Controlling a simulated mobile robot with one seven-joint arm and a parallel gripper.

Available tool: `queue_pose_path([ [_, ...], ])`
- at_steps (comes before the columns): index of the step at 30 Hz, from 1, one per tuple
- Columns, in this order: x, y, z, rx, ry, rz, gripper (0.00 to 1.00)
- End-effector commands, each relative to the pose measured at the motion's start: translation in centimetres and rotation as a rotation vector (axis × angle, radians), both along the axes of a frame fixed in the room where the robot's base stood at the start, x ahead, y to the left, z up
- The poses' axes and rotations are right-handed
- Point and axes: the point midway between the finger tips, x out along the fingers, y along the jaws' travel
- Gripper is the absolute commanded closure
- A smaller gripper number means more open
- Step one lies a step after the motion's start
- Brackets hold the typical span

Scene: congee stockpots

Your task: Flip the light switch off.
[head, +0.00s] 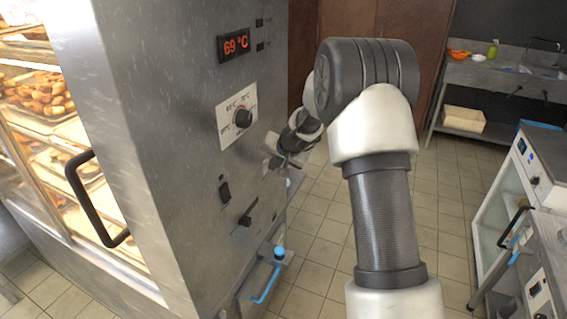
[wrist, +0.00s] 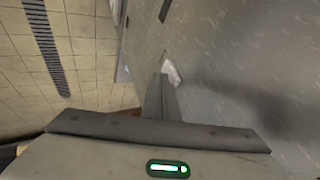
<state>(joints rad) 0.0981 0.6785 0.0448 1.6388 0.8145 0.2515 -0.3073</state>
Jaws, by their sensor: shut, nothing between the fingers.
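A black rocker switch (head: 224,191) sits on the side panel of a tall metal food cabinet (head: 170,130), below and left of a dial. A second black control (head: 246,216), like a short lever, is lower right of it. No label names either as the light switch, and I cannot tell the rocker's position. My gripper (head: 272,163) is near the panel's right edge, right of and above both controls, apart from them. In the wrist view my gripper's fingers (wrist: 160,97) are together and empty, close to the grey panel. Neither control is recognisable there.
A black dial (head: 243,118) on a white plate and a red display reading 69 °C (head: 236,43) are higher on the panel. A black door handle (head: 92,200) is left. Tiled floor (head: 320,225) lies open right.

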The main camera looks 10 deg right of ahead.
Motion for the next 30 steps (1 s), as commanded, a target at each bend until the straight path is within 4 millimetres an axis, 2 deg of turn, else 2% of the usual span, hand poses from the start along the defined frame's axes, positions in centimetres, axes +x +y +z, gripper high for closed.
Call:
queue_pose_path([
  [14,0.5,0.6,0.0,0.000,0.001,-0.001,1.00],
  [17,0.9,1.3,0.4,-0.001,0.001,0.002,1.00],
  [24,0.9,1.2,0.3,0.000,0.001,0.000,1.00],
  [30,0.9,1.3,1.0,0.000,0.001,0.000,1.00],
])
